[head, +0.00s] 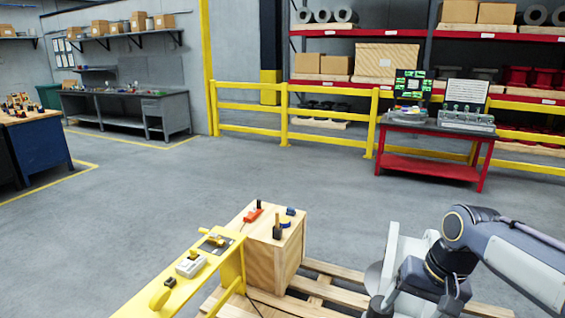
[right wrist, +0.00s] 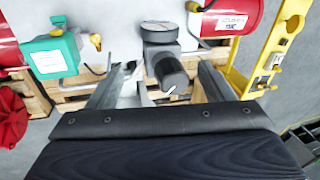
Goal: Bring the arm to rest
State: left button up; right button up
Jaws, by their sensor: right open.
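My right arm (head: 480,245) comes in from the right in the head view and bends down at the lower right, above the pallet area. Its fingertips cannot be made out there. In the right wrist view my right gripper (right wrist: 160,85) is open, with its two fingers spread apart. A grey actuator (right wrist: 160,32) with a round dial and a dark cylinder (right wrist: 173,75) appears between and beyond the fingers. I cannot tell whether a finger touches it. My left gripper is in neither view.
A wooden pallet (head: 320,286) carries a wooden crate (head: 262,262) beside a yellow rail (head: 150,305) with small devices. The wrist view shows a green box (right wrist: 52,55), red cylinders (right wrist: 228,15) and a red handwheel (right wrist: 12,118) close by. Open floor (head: 340,190) lies beyond.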

jog(key=s+a+f+n+t, duration=0.1)
jog(key=s+a+f+t, duration=0.1)
jog(key=s, duration=0.7)
jog(key=s+a+f+n+t+y, duration=0.1)
jog(key=s+a+f, duration=0.2)
jog(key=s, duration=0.5)
jog(key=shift+s+f+n+t+y, duration=0.3)
jog(key=shift+s+t, duration=0.05)
jog(key=shift+t, duration=0.05)
